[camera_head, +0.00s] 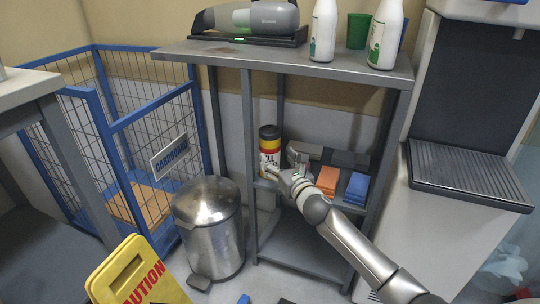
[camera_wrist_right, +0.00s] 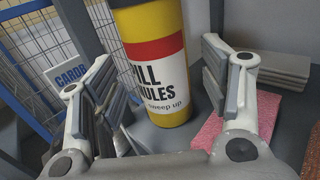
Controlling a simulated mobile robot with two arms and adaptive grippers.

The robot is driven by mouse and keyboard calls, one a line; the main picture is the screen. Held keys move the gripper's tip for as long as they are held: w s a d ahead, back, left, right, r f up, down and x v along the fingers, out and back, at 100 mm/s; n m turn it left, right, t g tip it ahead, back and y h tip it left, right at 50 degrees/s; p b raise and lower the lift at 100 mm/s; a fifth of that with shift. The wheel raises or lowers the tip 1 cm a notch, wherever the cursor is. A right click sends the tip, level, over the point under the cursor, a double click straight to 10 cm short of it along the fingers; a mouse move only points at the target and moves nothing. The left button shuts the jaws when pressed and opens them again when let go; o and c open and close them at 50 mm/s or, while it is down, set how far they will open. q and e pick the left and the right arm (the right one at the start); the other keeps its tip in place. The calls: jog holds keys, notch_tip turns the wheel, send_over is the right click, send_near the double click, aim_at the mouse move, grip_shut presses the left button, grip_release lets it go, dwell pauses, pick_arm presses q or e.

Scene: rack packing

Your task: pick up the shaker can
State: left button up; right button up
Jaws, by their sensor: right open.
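The shaker can (camera_head: 269,143) stands upright on the middle shelf of the grey rack, near its left post. It has a dark lid, yellow and red bands and a white label. In the right wrist view the can (camera_wrist_right: 155,50) stands between the spread fingers, slightly beyond them, with its top out of frame. My right gripper (camera_head: 281,163) is open in front of the can, and its fingers also show in the wrist view (camera_wrist_right: 163,85). I see a gap between the right finger and the can; contact on the left side is unclear. My left gripper is not in view.
Orange sponges or cloths (camera_head: 327,180) and a blue stack (camera_head: 357,188) lie right of the can. White bottles (camera_head: 323,30) and a green cup (camera_head: 357,30) stand on the rack top. A steel bin (camera_head: 210,228) and yellow caution sign (camera_head: 135,275) stand left.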

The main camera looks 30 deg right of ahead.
aim_at(274, 157)
jog(key=w+b, duration=0.1)
jog(key=w+f, duration=0.1)
jog(key=w, duration=0.1)
jog(key=shift+w+b, duration=0.25)
jog(key=shift+b, duration=0.1)
jog(key=shift+w+r, duration=0.1)
jog(key=shift+w, duration=0.35)
jog(key=shift+c, duration=0.3)
jog(key=c, duration=1)
jog(key=shift+r, duration=0.1)
jog(key=shift+c, duration=0.2)
